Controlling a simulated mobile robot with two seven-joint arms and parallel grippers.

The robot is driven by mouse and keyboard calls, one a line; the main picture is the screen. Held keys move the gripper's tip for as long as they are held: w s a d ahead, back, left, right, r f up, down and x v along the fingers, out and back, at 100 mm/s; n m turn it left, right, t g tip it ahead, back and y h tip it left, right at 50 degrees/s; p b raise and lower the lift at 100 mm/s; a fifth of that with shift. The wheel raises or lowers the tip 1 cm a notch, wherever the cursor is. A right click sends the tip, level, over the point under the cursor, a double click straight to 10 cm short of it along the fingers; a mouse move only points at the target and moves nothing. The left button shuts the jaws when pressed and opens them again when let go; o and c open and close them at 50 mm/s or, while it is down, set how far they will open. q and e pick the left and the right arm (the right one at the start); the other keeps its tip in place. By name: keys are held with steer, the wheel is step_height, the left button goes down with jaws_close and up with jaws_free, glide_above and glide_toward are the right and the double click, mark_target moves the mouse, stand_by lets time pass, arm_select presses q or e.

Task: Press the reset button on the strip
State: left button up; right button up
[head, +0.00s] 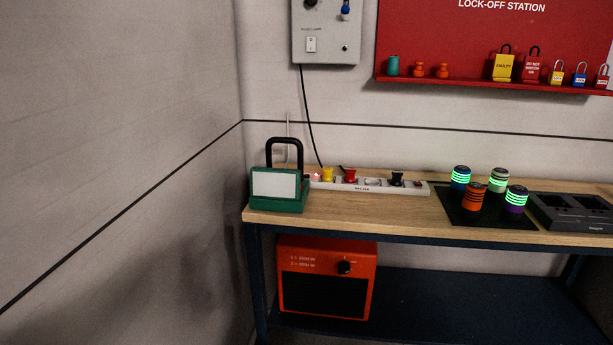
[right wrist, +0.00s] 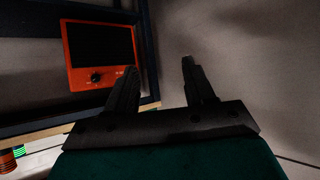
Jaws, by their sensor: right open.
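A white power strip (head: 415,190) lies along the back of the wooden bench in the head view. A yellow plug (head: 328,175), a red plug (head: 350,176) and a black plug (head: 397,178) stand in it. A small reddish light (head: 315,177) shows at its left end. The reset button is too small to tell apart. A green lamp (head: 277,205) with a white panel and black handle stands at the strip's left end, in front of part of it. My right gripper (right wrist: 158,66) is open and empty in the right wrist view. My left gripper is not in view.
Several banded cylinders stand on a black mat (head: 450,213), beside a dark charger (head: 572,213). An orange heater (head: 327,309) sits below the bench and also shows in the right wrist view (right wrist: 77,77). A red lock-off board (head: 450,40) and a grey box (head: 325,50) hang above.

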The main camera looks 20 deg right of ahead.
jaws_close()
stand_by(1.4)
